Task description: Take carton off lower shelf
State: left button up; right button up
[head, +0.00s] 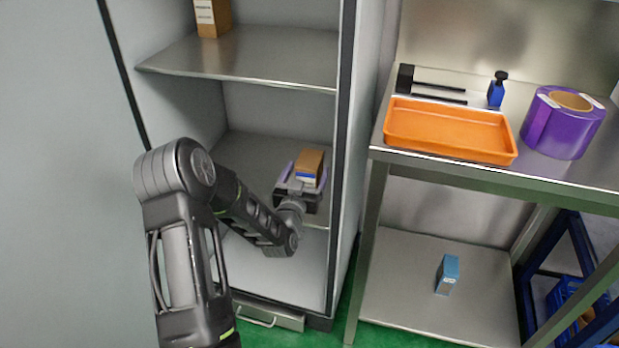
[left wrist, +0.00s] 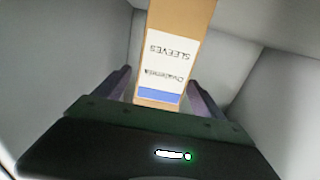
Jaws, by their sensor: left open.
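A brown carton (head: 311,162) with a white and blue label stands on the lower shelf (head: 245,147) inside the cabinet. My left gripper (head: 304,178) reaches into the cabinet at the carton. Its fingers are open, one on each side of the carton, with a gap visible at least on the left in the left wrist view (left wrist: 160,92). The carton's far side is hidden. My right gripper is not in view.
Another brown carton (head: 212,17) stands on the upper shelf (head: 250,55). The cabinet's right side wall is close beside my gripper. The steel bench on the right holds an orange tray (head: 450,128) and a purple roll (head: 562,125). A blue box (head: 447,275) stands on its undershelf.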

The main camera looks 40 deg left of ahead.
pick_arm(q)
jog(key=shift+x, duration=1.5)
grip_shut()
